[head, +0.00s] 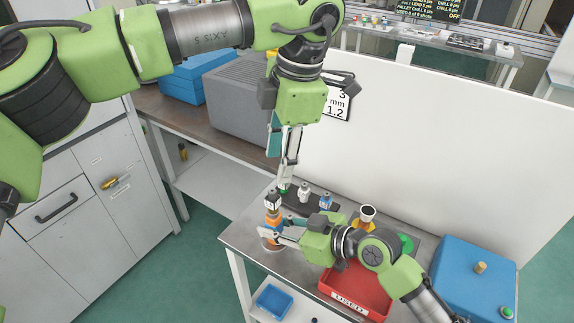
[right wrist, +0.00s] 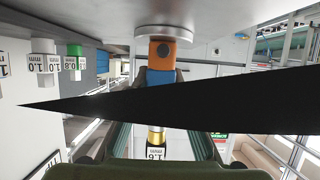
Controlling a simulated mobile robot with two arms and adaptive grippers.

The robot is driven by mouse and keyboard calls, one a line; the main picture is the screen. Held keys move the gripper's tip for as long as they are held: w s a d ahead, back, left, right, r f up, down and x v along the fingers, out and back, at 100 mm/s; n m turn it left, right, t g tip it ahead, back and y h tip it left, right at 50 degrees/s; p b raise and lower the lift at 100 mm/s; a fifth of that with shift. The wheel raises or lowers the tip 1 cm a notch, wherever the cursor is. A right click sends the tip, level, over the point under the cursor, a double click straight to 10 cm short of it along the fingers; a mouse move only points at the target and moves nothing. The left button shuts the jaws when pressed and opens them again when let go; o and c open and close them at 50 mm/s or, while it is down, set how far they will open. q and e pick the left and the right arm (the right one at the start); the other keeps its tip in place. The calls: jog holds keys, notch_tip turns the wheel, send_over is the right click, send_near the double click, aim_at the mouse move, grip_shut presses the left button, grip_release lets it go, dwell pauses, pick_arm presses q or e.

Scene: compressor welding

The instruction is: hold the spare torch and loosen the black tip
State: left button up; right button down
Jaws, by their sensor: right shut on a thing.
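The spare torch (head: 272,222) stands upright at the left end of the small metal table, with an orange body. The right wrist view, upside down, shows its orange block (right wrist: 167,52) on a white disc, then a blue part and a gold part. A labelled black-and-white tip (head: 272,201) sits on top; its label (right wrist: 155,153) is partly cut off in the wrist view. My right gripper (head: 268,233) is shut around the torch body from the right. My left gripper (head: 284,187) points down behind and right of the tip; its jaw opening is unclear.
Several small labelled tips (head: 304,192) stand on a dark rack behind the torch. A red bin (head: 343,305) marked USED is at the front, a blue box (head: 473,277) at right. A white panel (head: 430,150) closes off the back.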

aim_at(272, 191)
pick_arm(q)
jog(key=f+m, duration=0.3)
jog(key=f, duration=0.1)
jog(key=w+a+f+m+t+y, duration=0.1)
jog(key=f+m, duration=0.2)
jog(key=f, duration=0.1)
jog(key=a+f+m+y, duration=0.1)
jog(key=f+m, duration=0.2)
jog(key=m, duration=0.1)
jog(key=shift+w+a+f+t, duration=0.2)
jog(key=shift+w+f+t, duration=0.1)
jog(key=shift+w+f, duration=0.1)
grip_shut()
jog(key=c, duration=0.8)
grip_release()
grip_shut()
jog(key=n, duration=0.2)
jog(key=n+g, duration=0.2)
jog(key=n, duration=0.1)
jog(key=shift+s+n+y, duration=0.25)
jog(key=shift+n+y, duration=0.05)
